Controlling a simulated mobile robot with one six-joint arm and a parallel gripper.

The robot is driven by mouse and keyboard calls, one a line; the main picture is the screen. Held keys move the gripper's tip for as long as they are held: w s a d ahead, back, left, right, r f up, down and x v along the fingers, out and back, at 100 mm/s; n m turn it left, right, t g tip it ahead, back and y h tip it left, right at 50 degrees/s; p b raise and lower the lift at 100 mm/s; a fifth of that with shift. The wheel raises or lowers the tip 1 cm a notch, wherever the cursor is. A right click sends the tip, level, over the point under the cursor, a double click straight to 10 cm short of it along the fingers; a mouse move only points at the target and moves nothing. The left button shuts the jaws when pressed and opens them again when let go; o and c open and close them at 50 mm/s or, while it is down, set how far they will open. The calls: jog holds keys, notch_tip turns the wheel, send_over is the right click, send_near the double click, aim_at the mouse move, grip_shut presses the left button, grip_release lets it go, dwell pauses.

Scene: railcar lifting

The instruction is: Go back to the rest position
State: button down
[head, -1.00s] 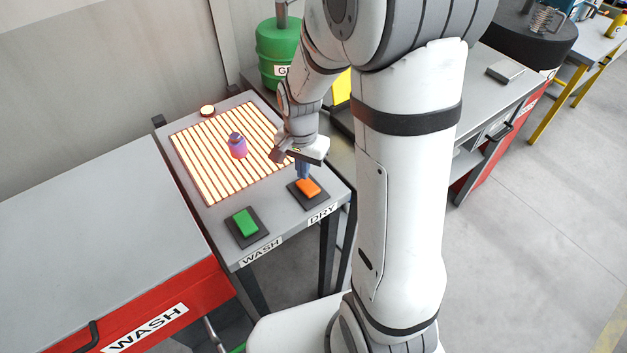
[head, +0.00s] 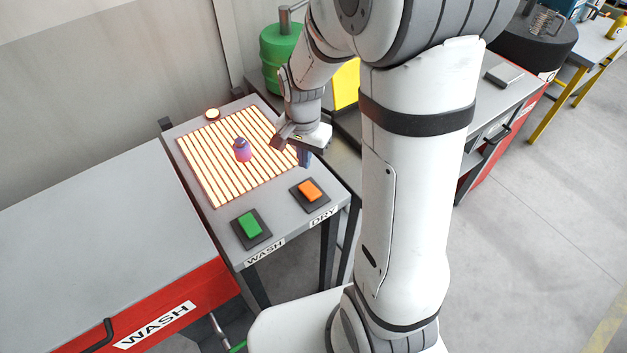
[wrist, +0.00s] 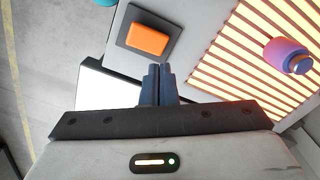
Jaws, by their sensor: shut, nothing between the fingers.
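My gripper (head: 304,158) hangs above the right side of the grey station table, behind the orange DRY button (head: 310,191), and is clear of it. In the wrist view the two blue fingers (wrist: 159,84) are together with nothing between them. The orange button also shows in the wrist view (wrist: 147,40), on its dark base. The green WASH button (head: 250,224) is to its left. A pink and purple bottle-like object (head: 242,150) stands on the glowing orange-striped panel (head: 215,185); it also shows in the wrist view (wrist: 287,55).
A red cabinet with a grey top (head: 100,240) stands at the left. A green canister (head: 278,55) is behind the station. A grey bench (head: 490,105) and a dark drum (head: 530,40) stand to the right. Open floor (head: 540,230) lies at the right.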

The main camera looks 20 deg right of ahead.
jog(key=shift+s, duration=0.1)
jog(key=s+d+r+n+t, duration=0.1)
jog(key=s+r+n+t, duration=0.2)
jog(key=s+r+n, duration=0.5)
jog(key=s+r, duration=0.6)
jog(key=shift+s+d, duration=0.2)
jog(key=shift+s, duration=0.15)
